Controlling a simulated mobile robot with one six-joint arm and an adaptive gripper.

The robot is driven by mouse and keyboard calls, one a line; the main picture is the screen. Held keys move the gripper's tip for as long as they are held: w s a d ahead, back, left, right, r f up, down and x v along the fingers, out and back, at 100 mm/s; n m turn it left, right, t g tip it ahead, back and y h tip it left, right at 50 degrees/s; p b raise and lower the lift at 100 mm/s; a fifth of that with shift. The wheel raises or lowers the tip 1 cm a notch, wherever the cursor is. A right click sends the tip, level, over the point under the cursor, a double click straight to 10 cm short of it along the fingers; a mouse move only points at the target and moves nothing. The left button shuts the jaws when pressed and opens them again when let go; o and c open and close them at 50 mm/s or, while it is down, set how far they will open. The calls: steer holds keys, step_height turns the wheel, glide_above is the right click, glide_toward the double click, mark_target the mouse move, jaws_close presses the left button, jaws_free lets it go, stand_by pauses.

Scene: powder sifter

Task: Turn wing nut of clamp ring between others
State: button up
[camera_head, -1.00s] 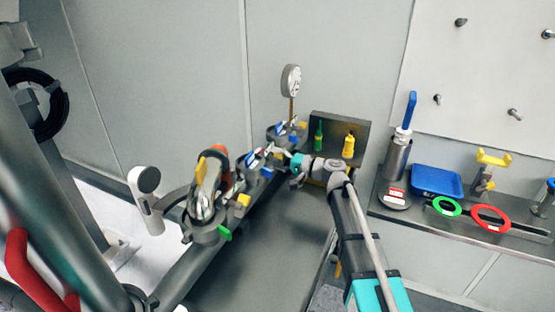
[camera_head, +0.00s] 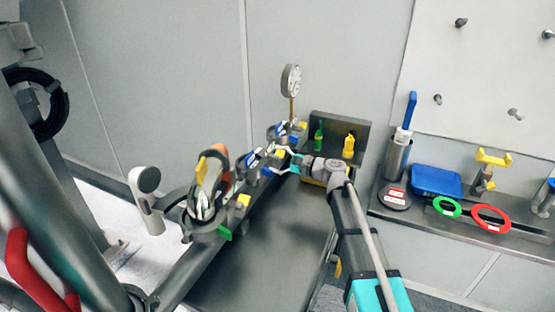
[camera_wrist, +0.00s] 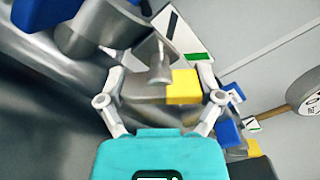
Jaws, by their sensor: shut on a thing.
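Several clamp rings sit in a row along the grey pipe. The middle clamp ring (camera_head: 251,168) has blue parts and lies between a rear clamp ring (camera_head: 284,131) and a front one (camera_head: 208,232). My gripper (camera_head: 287,158) reaches it from the right. In the wrist view my gripper (camera_wrist: 160,78) has its two fingers on either side of a wing nut (camera_wrist: 184,86) with a grey half and a yellow half, and is shut on it. A grey bolt end stands in front of the nut and hides part of it.
A pressure gauge (camera_head: 291,79) rises behind the rear clamp. A grey box (camera_head: 341,125) with a green and a yellow bottle stands behind my gripper. A shelf at right holds a blue tray (camera_head: 437,181) and green and red rings. The floor below the pipe is clear.

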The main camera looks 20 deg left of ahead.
steer(key=shift+m, duration=0.4)
steer(key=o, duration=0.9)
steer(key=shift+s+d, duration=0.15)
steer(key=shift+d, duration=1.85)
steer(key=shift+s+d, duration=0.15)
steer(key=shift+d, duration=1.8)
steer(key=shift+s+d, duration=0.15)
steer(key=shift+d, duration=1.85)
